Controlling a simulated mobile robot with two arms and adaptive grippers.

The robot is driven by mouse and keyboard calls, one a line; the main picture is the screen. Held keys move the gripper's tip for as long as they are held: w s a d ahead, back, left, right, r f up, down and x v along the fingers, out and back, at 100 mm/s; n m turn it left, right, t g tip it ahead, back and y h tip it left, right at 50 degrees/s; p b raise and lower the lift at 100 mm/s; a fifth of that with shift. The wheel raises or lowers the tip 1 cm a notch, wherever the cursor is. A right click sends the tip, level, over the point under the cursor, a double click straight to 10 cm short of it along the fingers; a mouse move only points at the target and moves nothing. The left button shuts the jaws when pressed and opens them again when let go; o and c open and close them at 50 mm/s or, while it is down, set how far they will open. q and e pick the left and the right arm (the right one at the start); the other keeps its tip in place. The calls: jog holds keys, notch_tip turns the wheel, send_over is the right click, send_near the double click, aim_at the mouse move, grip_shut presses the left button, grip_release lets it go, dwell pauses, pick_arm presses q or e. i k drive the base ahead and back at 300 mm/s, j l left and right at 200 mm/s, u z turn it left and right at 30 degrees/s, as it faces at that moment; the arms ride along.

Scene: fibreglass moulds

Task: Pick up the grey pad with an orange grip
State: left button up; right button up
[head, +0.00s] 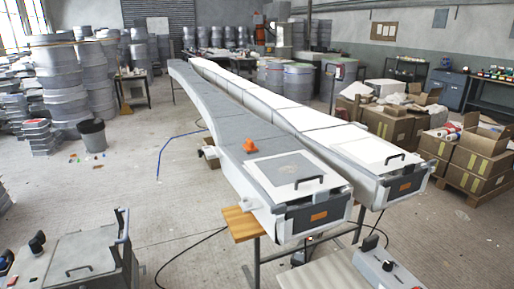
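A small orange piece (250,146) stands on the grey upper face of the left long mould (232,132), just behind a pale square panel (283,170). It looks like the orange grip. A grey pad under it is too small and too close in colour to the mould to make out. Neither of my grippers is in the head view, and nothing is seen touching the orange piece.
A second long white mould (318,131) runs beside the first. A wooden board (241,222) juts out at the near left. Grey equipment (80,262) stands front left and a control box (385,268) front right. Cartons (480,160) are stacked at right. Open floor lies left.

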aim_at(250, 149)
jog(key=i+j+z, duration=0.65)
jog(key=j, duration=0.25)
jog(key=i+j+z, duration=0.2)
jog(key=j, duration=0.2)
jog(key=i+j+z, duration=0.2)
jog(key=j, duration=0.2)
jog(key=j+z, duration=0.2)
jog(key=j, duration=0.2)
jog(key=i+j+z, duration=0.1)
jog(key=j+z, duration=0.15)
jog(key=j, duration=0.15)
